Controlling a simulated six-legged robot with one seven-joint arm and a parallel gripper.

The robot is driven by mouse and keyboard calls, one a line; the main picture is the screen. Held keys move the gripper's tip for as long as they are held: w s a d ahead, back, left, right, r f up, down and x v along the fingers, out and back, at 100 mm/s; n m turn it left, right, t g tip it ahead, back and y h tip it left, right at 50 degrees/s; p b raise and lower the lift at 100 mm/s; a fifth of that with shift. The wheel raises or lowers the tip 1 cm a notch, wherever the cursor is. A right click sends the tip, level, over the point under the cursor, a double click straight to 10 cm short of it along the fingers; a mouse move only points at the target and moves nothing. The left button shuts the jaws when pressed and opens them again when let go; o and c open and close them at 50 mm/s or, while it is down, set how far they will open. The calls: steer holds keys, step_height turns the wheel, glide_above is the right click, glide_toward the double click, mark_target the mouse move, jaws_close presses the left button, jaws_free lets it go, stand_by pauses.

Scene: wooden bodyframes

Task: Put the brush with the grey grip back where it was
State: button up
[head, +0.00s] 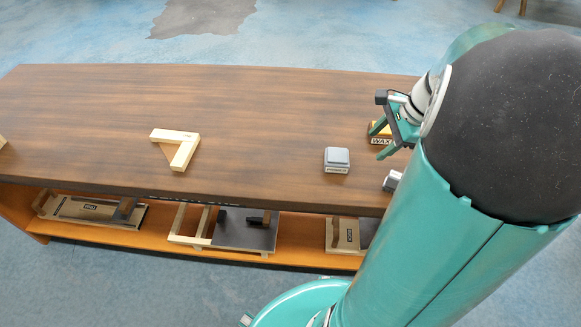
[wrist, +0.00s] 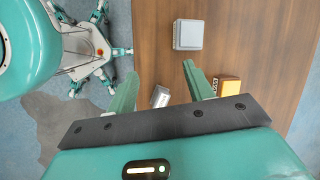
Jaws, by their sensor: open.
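A square block with a grey top and a pale, labelled base (head: 337,160) stands on the table, right of the middle; it looks like the brush with the grey grip. It also shows at the top of the wrist view (wrist: 188,34). My gripper (head: 386,124) is open and empty above the right part of the table. In the wrist view its two green fingers (wrist: 159,74) are spread, apart from the grey block. A silver-grey piece (wrist: 160,96) shows between the fingers, lower down; in the head view my arm partly hides it (head: 392,180).
An orange-brown block marked WAX (head: 381,141) stands near my gripper. A pale wooden corner piece (head: 178,148) lies left of the middle of the dark wooden table (head: 260,110). The shelf below holds several frames and boards (head: 250,232). The table's middle and back are clear.

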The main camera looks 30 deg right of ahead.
steer(key=s+a+r+n+h, duration=0.1)
steer(key=a+r+n, duration=0.1)
steer(key=a+n, duration=0.5)
steer(key=s+a+r+n+t+h, duration=0.1)
steer(key=s+a+r+n, duration=0.1)
steer(key=a+n, duration=0.5)
steer(key=s+a+r+n+t+h, duration=0.1)
steer(key=s+a+r+n, duration=0.1)
steer(key=a+r+n, duration=0.2)
steer(key=a+n, duration=0.3)
steer(key=a, duration=0.5)
steer(key=shift+a+r, duration=0.2)
steer(key=shift+a, duration=0.2)
